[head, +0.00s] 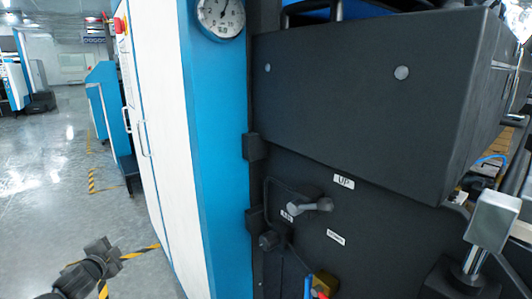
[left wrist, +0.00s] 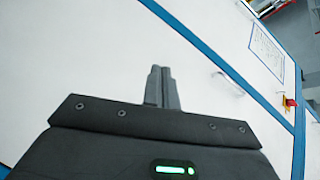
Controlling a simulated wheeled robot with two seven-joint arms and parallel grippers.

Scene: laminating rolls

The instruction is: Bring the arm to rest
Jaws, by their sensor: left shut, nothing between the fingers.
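My left gripper (head: 103,250) is low at the left of the head view, in front of the floor and apart from the machine. It also shows in the left wrist view (left wrist: 161,70), with its two fingers together and nothing between them. Behind it there is a white cabinet panel with blue edging (left wrist: 90,50). My right gripper is in neither view.
The laminating machine has a white and blue cabinet (head: 165,130), a round gauge (head: 221,15) and a dark housing (head: 370,100). A lever (head: 312,206) sticks out under an "UP" label. Open grey floor (head: 45,180) with yellow-black tape lies at the left.

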